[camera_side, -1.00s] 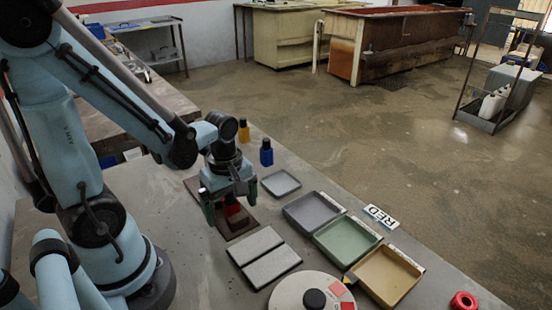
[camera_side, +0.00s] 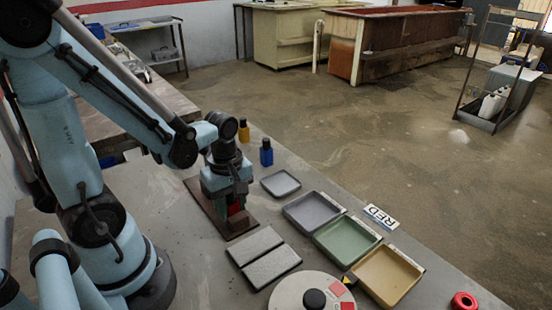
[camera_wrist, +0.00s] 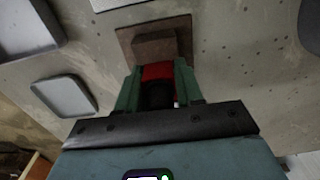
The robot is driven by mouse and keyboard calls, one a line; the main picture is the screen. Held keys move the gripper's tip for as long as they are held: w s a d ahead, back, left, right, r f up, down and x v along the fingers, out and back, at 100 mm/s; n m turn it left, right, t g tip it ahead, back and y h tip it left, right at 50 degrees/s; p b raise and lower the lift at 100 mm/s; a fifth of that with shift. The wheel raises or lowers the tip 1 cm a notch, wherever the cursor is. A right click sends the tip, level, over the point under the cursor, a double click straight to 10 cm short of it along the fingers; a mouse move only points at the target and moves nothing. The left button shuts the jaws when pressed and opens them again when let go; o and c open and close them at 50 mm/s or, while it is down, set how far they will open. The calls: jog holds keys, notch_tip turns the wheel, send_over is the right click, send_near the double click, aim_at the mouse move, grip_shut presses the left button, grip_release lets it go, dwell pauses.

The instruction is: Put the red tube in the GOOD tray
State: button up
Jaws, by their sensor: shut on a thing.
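The red tube (camera_side: 235,209) is between the fingers of my gripper (camera_side: 238,204), low over a brown rail plate. In the wrist view the red tube (camera_wrist: 157,72) shows its red body and dark end between the green fingers of my gripper (camera_wrist: 157,88). My gripper is shut on it. I cannot tell whether the tube still touches the plate. Three open trays stand to the right: a grey-purple tray (camera_side: 313,211), a green tray (camera_side: 347,242) and a tan tray (camera_side: 387,275). Their labels are unreadable, so I cannot tell which is GOOD.
The brown plate (camera_side: 206,193) carries a raised block (camera_wrist: 160,46). A small grey dish (camera_side: 281,184), blue bottle (camera_side: 266,153) and yellow bottle (camera_side: 244,131) stand nearby.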

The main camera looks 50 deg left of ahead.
dwell(0.3)
jog(key=shift+r, duration=3)
jog(key=w+d, duration=1.6)
jog(key=d, duration=0.4)
jog(key=shift+s+a+f, duration=0.1)
jog(key=shift+s+f, duration=0.05)
jog(key=shift+f, duration=1.35)
jog(key=shift+s+f, duration=0.1)
jog(key=shift+f, duration=1.35)
jog(key=shift+f, duration=0.25)
jog(key=o, duration=1)
